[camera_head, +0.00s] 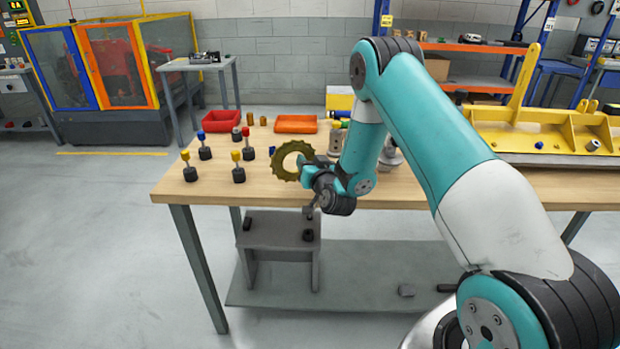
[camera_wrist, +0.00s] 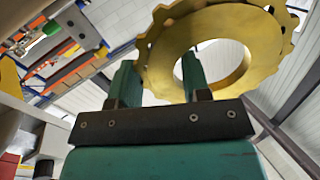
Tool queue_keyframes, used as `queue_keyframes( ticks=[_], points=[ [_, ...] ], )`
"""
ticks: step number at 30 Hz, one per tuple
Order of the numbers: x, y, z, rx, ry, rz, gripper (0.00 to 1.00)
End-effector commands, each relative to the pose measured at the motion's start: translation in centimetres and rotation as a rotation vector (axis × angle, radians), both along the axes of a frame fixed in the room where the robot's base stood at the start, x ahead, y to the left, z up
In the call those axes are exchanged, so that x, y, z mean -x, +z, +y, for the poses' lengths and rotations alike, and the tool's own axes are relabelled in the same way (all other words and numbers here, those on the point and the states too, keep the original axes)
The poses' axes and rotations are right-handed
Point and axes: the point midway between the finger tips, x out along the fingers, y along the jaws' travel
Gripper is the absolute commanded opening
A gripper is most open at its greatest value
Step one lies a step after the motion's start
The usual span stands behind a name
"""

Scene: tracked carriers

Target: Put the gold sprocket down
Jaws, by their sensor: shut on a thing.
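The gold sprocket (camera_head: 279,160) is a toothed ring with a wide central hole. It stands upright, above or in front of the near edge of the wooden table (camera_head: 215,186). My gripper (camera_head: 305,166) is shut on its rim at the lower right in the head view. In the wrist view the sprocket (camera_wrist: 159,62) fills the top middle and right. The two fingers of my gripper (camera_wrist: 160,80) show there on its near part. I cannot tell whether the sprocket touches the table. The exact contact of the fingertips is partly hidden.
Several small pegs with yellow, blue and red tops, such as a yellow one (camera_head: 238,172), stand on the left of the table. A red bin (camera_head: 221,121) and an orange tray (camera_head: 296,124) lie farther back. A yellow fixture (camera_head: 545,130) stands at the right. A grey step (camera_head: 280,225) is below.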

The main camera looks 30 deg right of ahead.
Motion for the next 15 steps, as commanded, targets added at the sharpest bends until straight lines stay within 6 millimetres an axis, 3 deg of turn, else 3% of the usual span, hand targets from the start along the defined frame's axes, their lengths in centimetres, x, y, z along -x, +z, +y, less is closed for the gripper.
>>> queue_keyframes(
  ticks=[1, 3, 15],
  points=[
    [-0.03, -1.4, 0.07, 0.001, 0.001, -0.001, 0.11],
    [-0.03, -1.99, 0.06, 0.0, 0.001, -0.002, 0.11],
    [-0.02, -2.34, 0.03, -0.001, 0.001, -0.001, 0.11]
  ],
)
